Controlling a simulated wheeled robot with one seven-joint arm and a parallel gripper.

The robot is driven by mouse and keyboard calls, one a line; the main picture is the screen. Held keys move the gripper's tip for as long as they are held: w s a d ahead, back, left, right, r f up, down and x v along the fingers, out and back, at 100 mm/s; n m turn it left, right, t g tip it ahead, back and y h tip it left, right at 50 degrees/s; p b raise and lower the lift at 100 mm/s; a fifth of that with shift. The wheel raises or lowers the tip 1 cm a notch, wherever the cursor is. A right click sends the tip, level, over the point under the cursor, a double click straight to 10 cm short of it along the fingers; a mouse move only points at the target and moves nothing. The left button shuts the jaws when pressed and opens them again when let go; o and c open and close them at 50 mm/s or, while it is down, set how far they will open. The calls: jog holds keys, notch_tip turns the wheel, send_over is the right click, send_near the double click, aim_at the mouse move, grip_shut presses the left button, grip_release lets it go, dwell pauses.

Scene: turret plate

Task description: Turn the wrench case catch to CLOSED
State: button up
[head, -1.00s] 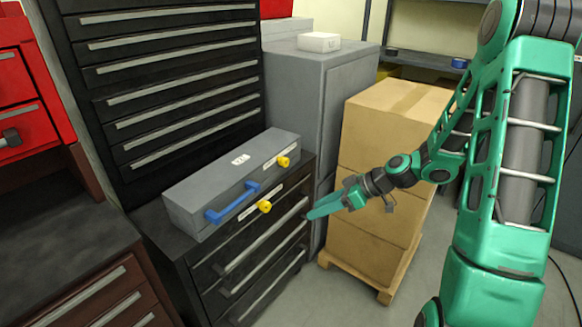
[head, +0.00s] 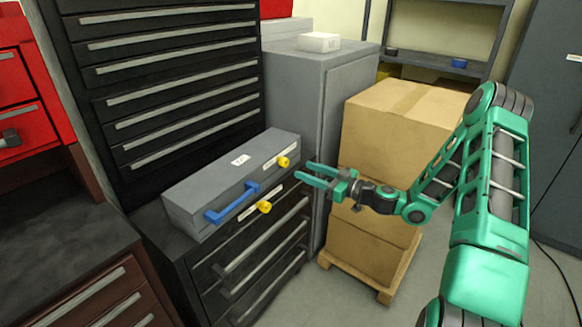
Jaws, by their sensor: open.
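A long grey case (head: 205,190) lies on top of a low black drawer cabinet, with a white label on its lid. Its front face has a blue handle (head: 232,204) and two yellow catches, a nearer one (head: 264,207) and a farther one (head: 283,162). Each catch has a small white label strip beside it, too small to read. I cannot tell from here which catch is at which setting. My gripper (head: 307,172) is open and empty, its green fingers pointing left at the farther yellow catch, apart from it by a short gap in the picture.
The low black drawer cabinet (head: 225,272) has bar handles on its front. Stacked cardboard boxes (head: 385,140) on a pallet stand behind my arm. A grey cabinet (head: 310,90) stands behind the case, and a tall black drawer cabinet (head: 165,100) at the left. Floor is clear in front.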

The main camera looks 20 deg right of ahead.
aim_at(287, 163)
jog(key=x, duration=0.7)
jog(key=shift+w+a, duration=0.1)
jog(key=c, duration=1.1)
